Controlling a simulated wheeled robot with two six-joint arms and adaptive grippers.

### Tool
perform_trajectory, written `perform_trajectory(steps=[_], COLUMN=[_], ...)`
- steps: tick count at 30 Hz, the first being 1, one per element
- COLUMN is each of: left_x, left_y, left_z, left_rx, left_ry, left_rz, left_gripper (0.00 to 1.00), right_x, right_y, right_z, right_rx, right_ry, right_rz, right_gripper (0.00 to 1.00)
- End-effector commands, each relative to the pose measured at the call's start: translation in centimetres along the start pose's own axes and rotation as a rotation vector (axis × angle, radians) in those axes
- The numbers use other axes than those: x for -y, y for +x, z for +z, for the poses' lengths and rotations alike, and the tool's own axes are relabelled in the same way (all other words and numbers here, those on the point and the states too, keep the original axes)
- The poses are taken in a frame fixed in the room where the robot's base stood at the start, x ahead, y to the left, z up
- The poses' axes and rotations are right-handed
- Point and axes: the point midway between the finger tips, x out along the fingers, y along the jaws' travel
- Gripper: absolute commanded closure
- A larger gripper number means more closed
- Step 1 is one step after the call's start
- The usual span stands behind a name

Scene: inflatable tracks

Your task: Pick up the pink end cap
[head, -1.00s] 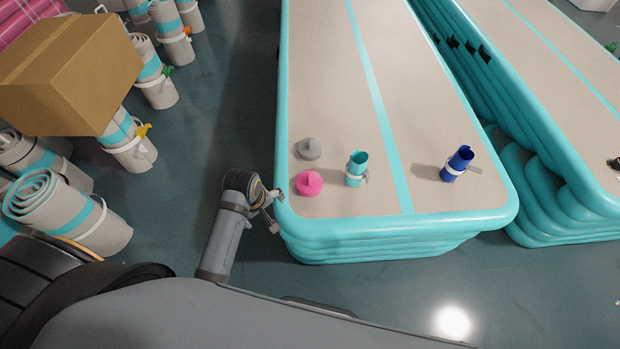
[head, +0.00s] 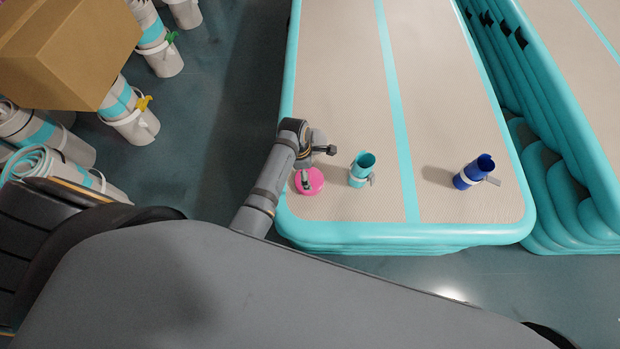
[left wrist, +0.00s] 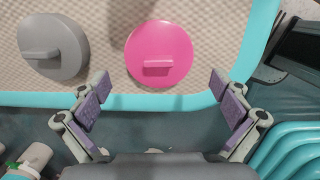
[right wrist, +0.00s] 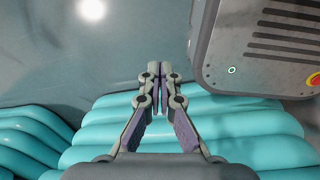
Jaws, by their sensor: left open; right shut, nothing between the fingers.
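The pink end cap (head: 309,182) lies on the near left part of the beige and turquoise inflatable track (head: 345,205). In the left wrist view the pink end cap (left wrist: 159,54) is a round disc with a raised grip bar, just beyond the fingers. My left gripper (head: 318,165) is over the track by the cap, partly covering it. In its wrist view its fingers (left wrist: 162,88) are spread wide with nothing between them. My right gripper (right wrist: 160,75) is shut and empty, over turquoise stacked tracks; it does not show in the head view.
A grey end cap (left wrist: 54,47) lies left of the pink one in the left wrist view. A turquoise cup-like piece (head: 361,170) and a blue one (head: 474,172) stand on the track. A cardboard box (head: 65,50) and rolled mats are at the left.

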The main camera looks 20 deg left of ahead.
Motion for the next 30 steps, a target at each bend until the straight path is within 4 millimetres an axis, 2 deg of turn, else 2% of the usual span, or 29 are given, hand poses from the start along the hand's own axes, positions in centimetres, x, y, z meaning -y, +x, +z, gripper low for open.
perform_trajectory(steps=[3,7,12,16,20,30], left_x=[0.0,-0.1,-0.2,-0.1,-0.1,-0.1], left_y=[0.3,2.3,4.8,5.3,5.2,5.2], left_z=[0.0,-0.1,-0.1,-0.1,-0.2,-0.2], left_rx=[0.000,-0.002,0.000,0.000,0.000,-0.001], left_ry=[0.000,0.001,0.001,0.000,0.000,0.001], left_rz=[0.001,-0.003,0.000,0.001,0.001,0.000], left_gripper=[0.00,0.00,0.00,0.00,0.00,0.45], right_x=[-0.1,-0.1,-0.2,-0.2,-0.3,-0.4], right_y=[-0.1,-0.1,0.4,0.4,0.4,0.4], right_z=[-3.6,-5.9,-4.6,-3.0,-2.6,-3.6], right_rx=[-0.055,-0.090,-0.070,-0.046,-0.039,-0.056], right_ry=[0.002,0.003,0.002,0.001,0.000,0.000], right_rz=[0.001,0.002,0.002,0.003,0.004,0.005], right_gripper=[1.00,1.00,1.00,1.00,1.00,1.00])
